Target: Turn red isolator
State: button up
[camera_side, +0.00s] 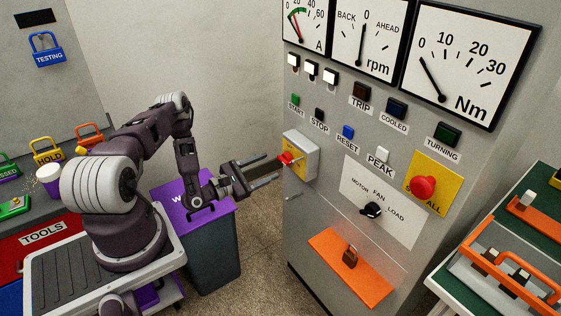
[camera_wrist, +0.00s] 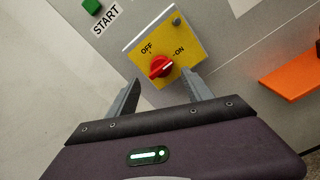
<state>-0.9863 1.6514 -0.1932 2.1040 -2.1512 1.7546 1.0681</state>
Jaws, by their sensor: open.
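The red isolator knob (camera_side: 288,158) sits on a yellow plate (camera_side: 308,163) on a grey box at the left edge of the panel front. In the wrist view the red knob (camera_wrist: 160,66) is on the yellow plate marked OFF and ON, and its white mark points toward ON. My gripper (camera_side: 270,168) is open and empty, its fingers reaching toward the knob from the left. In the wrist view my gripper's fingers (camera_wrist: 163,88) stand apart below the knob, one on each side, and do not appear to touch it.
A green START button (camera_wrist: 91,5) is left of the isolator in the wrist view. A red stop button (camera_side: 424,187), a black selector (camera_side: 373,210) and an orange shelf (camera_side: 340,270) with a padlock are on the panel. A purple-lidded bin (camera_side: 210,225) stands below my arm.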

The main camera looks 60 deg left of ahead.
aim_at(281, 160)
jog(key=w, duration=0.6)
jog(key=shift+d, duration=0.1)
jog(key=c, duration=1.1)
jog(key=shift+c, duration=0.2)
jog(key=shift+r, duration=0.1)
jog(key=n, duration=0.8)
jog(key=shift+n, duration=0.4)
jog(key=n, duration=0.4)
jog(key=shift+a+n, duration=0.2)
jog(key=shift+n, duration=2.3)
